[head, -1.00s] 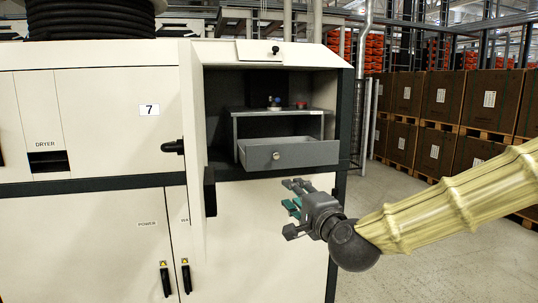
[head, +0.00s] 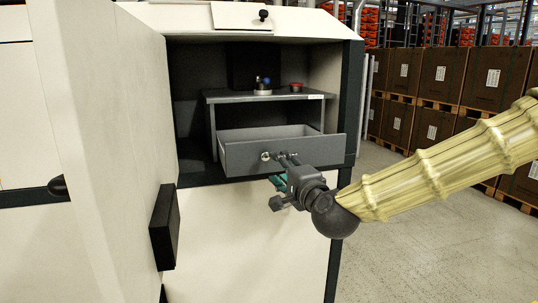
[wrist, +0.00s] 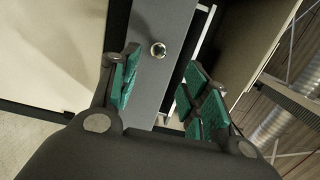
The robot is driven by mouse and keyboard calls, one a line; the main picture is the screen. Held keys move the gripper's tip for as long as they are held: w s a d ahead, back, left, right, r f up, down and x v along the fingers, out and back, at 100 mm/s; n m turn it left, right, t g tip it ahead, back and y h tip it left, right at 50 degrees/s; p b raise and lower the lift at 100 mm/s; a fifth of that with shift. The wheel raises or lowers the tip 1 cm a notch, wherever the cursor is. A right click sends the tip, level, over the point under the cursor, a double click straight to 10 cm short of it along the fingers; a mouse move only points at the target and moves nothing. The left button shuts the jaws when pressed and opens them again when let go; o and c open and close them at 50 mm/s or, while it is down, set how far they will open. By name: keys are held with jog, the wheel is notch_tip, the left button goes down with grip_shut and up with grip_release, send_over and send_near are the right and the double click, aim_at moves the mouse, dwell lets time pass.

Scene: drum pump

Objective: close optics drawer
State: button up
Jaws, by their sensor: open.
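The optics drawer (head: 240,154) is a grey drawer pulled out of a grey housing inside the open cabinet compartment. Its front carries a small round metal knob (head: 265,156). In the wrist view the drawer front (wrist: 160,80) runs as a grey band ahead, with the knob (wrist: 158,49) between and beyond the fingertips. My gripper (head: 284,172) is at the right half of the drawer front, and its upper finger overlaps the front near the knob. In the wrist view my gripper (wrist: 160,90) has its green-padded fingers spread and empty. Whether a finger touches the drawer is unclear.
The open white cabinet door (head: 105,140) stands at the left with a black handle block (head: 164,226). A blue-topped knob (head: 265,84) and a red piece (head: 296,87) sit on the housing above the drawer. Stacked brown crates (head: 450,80) stand behind; floor at right is clear.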

aim_at(266, 157)
jog(key=p+x, duration=0.2)
jog(key=x, duration=0.4)
jog(key=shift+w+a, duration=0.15)
jog(key=shift+w+a+p, duration=0.3)
jog(key=shift+w+p, duration=0.25)
jog(key=shift+w, duration=0.15)
jog(key=shift+w+a+f, duration=0.15)
jog(key=shift+w+a, duration=0.1)
jog(key=shift+w, duration=0.4)
jog(key=shift+s, duration=0.1)
jog(key=shift+c, duration=0.3)
grip_shut()
